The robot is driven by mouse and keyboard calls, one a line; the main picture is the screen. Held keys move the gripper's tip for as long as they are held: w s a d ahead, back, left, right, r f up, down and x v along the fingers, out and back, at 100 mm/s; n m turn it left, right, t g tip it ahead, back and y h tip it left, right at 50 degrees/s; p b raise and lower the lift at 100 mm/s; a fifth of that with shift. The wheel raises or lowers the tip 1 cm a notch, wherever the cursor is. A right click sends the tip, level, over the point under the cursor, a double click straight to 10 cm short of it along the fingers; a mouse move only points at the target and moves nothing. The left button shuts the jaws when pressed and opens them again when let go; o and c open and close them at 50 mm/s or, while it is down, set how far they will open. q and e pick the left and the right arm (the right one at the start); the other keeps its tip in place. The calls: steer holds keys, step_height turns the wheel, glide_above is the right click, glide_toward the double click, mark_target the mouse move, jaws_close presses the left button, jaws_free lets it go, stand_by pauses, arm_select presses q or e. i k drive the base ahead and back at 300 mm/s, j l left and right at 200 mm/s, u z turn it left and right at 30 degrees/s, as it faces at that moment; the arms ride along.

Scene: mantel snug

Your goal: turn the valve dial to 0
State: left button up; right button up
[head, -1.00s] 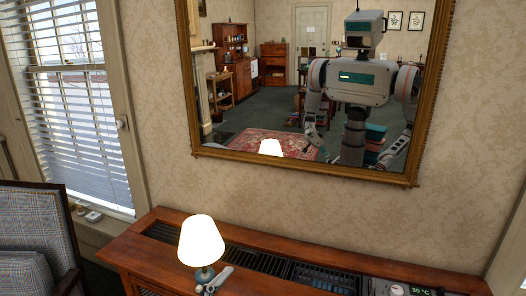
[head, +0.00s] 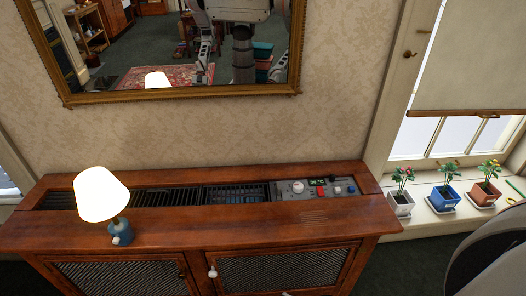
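A control panel (head: 318,189) is set into the right end of the wooden radiator cabinet's top. It carries a round white dial (head: 297,187) at its left, a small dark display (head: 319,182) with green characters, a red control (head: 319,192) and a blue knob (head: 351,189). The markings on the dial are too small to read, so I cannot tell its setting. Neither gripper shows clearly in direct view. A small pale tip at the bottom edge is too cut off to identify. The mirror reflects parts of my body and arms.
A lit lamp (head: 103,197) with a blue base stands on the cabinet top (head: 220,229), left of the panel. Dark grilles (head: 236,194) lie between them. Potted plants (head: 445,197) line the windowsill at right. A grey rounded chair back (head: 490,262) is at lower right.

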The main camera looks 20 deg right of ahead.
mark_target(298, 186)
steer(key=i+j, duration=0.1)
steer(key=j, duration=0.2)
steer(key=i+j, duration=0.1)
steer(key=j, duration=0.25)
steer(key=j+z, duration=0.1)
steer(key=z, duration=1.3)
